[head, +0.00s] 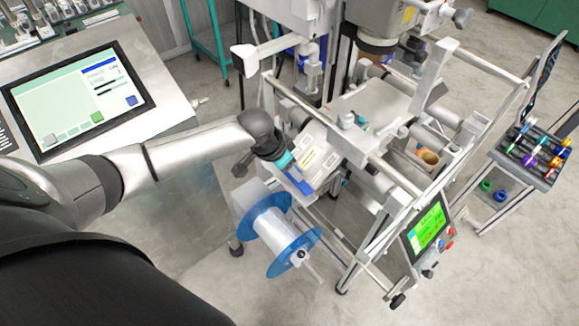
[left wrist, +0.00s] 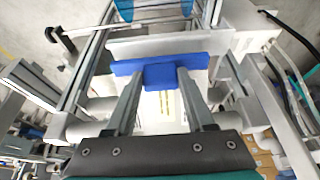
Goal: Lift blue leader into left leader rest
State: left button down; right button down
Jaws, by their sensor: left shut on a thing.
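My left gripper (head: 291,171) reaches the left side of the grey metal machine in the head view. In the left wrist view the left gripper (left wrist: 160,79) has its two fingers closed on the middle of a blue bar-shaped piece, the blue leader (left wrist: 128,68). The leader lies crosswise against a pale plate (left wrist: 206,45). A bit of the leader shows in the head view (head: 298,183), mostly hidden by the gripper. I cannot tell whether it is seated in a rest. The right gripper is out of view.
A reel with blue flanges (head: 279,265) sits below the gripper. A touchscreen console (head: 80,100) stands at the left. A small green-lit panel (head: 427,228) is at the machine's front right. A rack of coloured spools (head: 527,150) stands at the far right. Metal rails (head: 390,172) surround the plate.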

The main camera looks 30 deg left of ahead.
aim_at(290, 177)
pick_arm(q)
jog(key=shift+s+f+b, duration=0.1)
jog(key=shift+f+b, duration=0.35)
jog(key=shift+f, duration=1.1)
jog(key=shift+c, duration=0.9)
grip_release()
jog(key=shift+r, duration=0.1)
jog(key=p+v, duration=0.4)
jog(key=v, duration=1.1)
jog(key=shift+d, duration=0.1)
